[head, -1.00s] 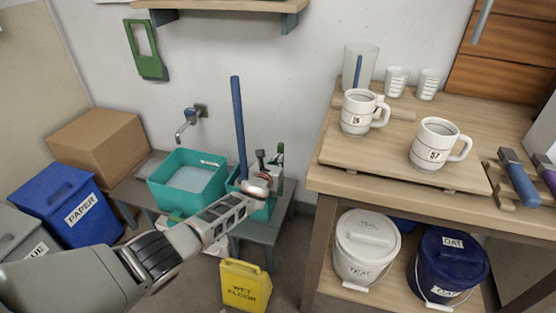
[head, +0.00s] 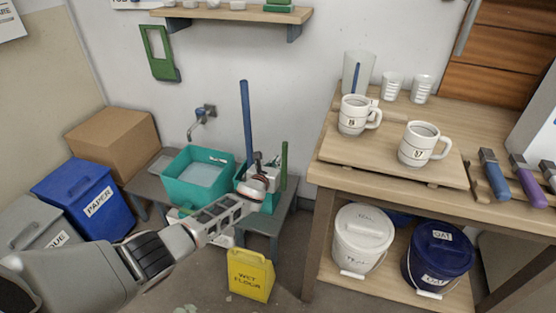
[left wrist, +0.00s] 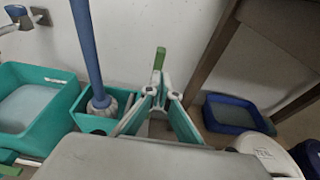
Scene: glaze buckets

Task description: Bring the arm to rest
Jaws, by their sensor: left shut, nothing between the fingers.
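My left arm (head: 155,255) comes in from the lower left and reaches up and right. My left gripper (head: 266,162) is shut and empty. In the head view it is in front of the small teal bin (head: 241,184) that holds a blue-handled brush (head: 247,125), and covers part of that bin. In the left wrist view the brush (left wrist: 87,45) and the small teal bin (left wrist: 84,122) are left of the fingers. I cannot tell whether the gripper touches the bin. My right gripper is not in view.
A teal basin (head: 196,178) stands left of the small bin on a low bench (head: 151,186). A yellow wet-floor sign (head: 250,275) stands below the gripper. The wooden table (head: 320,176) at right carries two mugs (head: 354,115); lidded buckets (head: 438,250) are on its lower shelf.

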